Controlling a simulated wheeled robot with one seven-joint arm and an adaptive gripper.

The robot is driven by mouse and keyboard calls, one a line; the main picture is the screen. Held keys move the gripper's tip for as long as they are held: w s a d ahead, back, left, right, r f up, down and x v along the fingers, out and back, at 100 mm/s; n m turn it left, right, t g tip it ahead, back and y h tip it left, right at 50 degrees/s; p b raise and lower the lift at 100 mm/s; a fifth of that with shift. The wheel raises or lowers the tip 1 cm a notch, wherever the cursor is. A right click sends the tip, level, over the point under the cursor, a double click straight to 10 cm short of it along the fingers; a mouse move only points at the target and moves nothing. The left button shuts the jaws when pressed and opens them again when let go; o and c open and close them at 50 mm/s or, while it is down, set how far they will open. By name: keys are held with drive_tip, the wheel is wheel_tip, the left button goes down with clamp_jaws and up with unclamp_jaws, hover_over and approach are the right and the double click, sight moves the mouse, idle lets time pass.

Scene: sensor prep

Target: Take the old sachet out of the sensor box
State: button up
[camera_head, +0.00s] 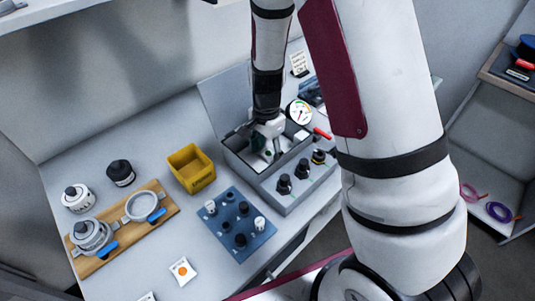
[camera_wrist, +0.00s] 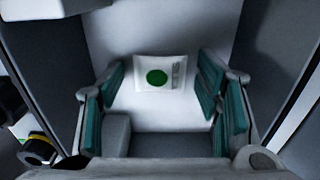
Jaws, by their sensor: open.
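The sensor box (camera_head: 233,158) is a grey open case with its lid (camera_head: 222,97) raised at the back. A white sachet (camera_wrist: 178,88) with a green dot lies flat on the pale floor inside the box in the wrist view. My gripper (camera_head: 268,154) reaches down into the box's open compartment. In the wrist view my gripper (camera_wrist: 161,96) is open, its teal-padded fingers standing apart to the left and right of the sachet, with nothing held between them. I cannot make out the sachet in the head view, where my gripper covers much of the compartment.
Black knobs (camera_head: 284,184) stand on the box's front ledge, and a dial gauge (camera_head: 299,112) is behind it. A grey block (camera_wrist: 117,134) sits near the left finger. A yellow bin (camera_head: 191,169), a blue mat (camera_head: 226,239) and a wooden board (camera_head: 168,208) lie to the left.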

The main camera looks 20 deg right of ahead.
drive_tip(key=shift+c, duration=0.5)
drive_tip(key=c, duration=0.8)
